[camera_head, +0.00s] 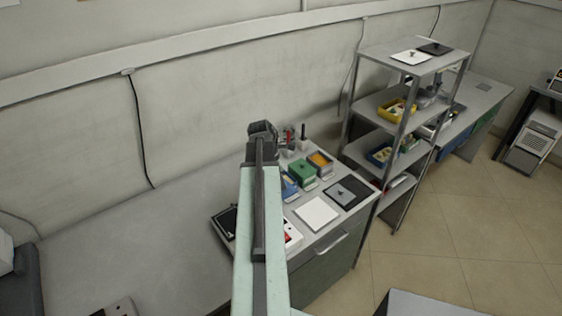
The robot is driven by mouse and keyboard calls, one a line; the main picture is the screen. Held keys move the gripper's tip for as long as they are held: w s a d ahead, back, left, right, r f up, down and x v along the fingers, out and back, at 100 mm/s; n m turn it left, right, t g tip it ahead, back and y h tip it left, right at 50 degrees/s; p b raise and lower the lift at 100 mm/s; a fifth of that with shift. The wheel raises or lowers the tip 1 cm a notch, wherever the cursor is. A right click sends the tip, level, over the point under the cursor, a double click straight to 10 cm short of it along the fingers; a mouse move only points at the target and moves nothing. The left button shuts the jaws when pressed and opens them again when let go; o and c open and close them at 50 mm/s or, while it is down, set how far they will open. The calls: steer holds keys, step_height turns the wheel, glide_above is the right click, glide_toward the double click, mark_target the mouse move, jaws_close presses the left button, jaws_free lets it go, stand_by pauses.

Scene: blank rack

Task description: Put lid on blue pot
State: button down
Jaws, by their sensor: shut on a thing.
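The blue pot (288,187) stands on the grey bench, just right of my arm, which hides part of it. Its top is too small and too covered to read clearly. My gripper (284,141) is at the end of my raised arm, above and behind the blue pot in the picture. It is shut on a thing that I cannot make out. I cannot tell a lid for the blue pot apart in this view.
A green pot (302,173) and an orange-topped pot (320,164) stand right of the blue one. A white plate (316,213) and a dark plate with a knob (340,193) lie in front. A metal shelf (398,103) rises at right. The left bench (130,245) is mostly clear.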

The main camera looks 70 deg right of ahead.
steer(key=w+d+r+p, duration=0.1)
steer(key=w+d, duration=0.2)
steer(key=d, duration=0.6)
steer(key=shift+d+r, duration=0.15)
steer(key=shift+d, duration=0.05)
step_height(320, 180, down, 5)
steer(key=b, duration=0.4)
steer(key=shift+w+r+b, duration=0.1)
steer(key=shift+b, duration=0.3)
steer(key=shift+f+b, duration=0.4)
stand_by(0.5)
steer(key=c, duration=0.7)
jaws_free()
